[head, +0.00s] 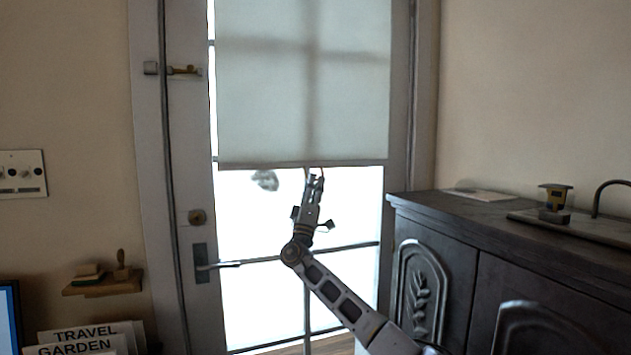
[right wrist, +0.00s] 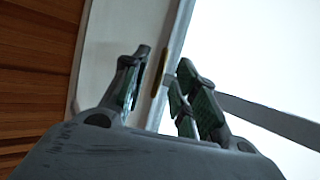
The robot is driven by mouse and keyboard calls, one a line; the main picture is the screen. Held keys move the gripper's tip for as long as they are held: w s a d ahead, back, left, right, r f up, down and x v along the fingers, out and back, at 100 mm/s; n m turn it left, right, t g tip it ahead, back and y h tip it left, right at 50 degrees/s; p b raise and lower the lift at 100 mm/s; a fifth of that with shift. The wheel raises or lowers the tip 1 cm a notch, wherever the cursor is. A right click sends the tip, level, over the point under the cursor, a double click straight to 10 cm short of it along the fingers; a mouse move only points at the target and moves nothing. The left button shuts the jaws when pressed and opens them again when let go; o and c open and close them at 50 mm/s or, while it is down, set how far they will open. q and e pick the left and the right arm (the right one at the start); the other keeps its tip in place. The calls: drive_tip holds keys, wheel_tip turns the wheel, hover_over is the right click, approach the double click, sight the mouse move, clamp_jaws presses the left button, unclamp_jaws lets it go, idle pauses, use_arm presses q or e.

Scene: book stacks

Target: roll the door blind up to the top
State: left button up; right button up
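The pale door blind (head: 303,85) hangs over the upper part of the glass door (head: 345,210). Its straight bottom edge lies about midway down the head view, with bright bare glass below. My right gripper (head: 314,175) points upward at the middle of that bottom edge, in front of the glass. In the right wrist view its fingers (right wrist: 163,85) stand apart, and a thin brownish strip (right wrist: 160,72) shows between and beyond them. I cannot tell whether the fingers touch the blind. The blind's top is outside the view. My left gripper is not in view.
A door handle (head: 203,265) and a small wall shelf (head: 103,287) are at left.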

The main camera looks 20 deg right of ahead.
drive_tip(key=shift+x, duration=1.15)
clamp_jaws()
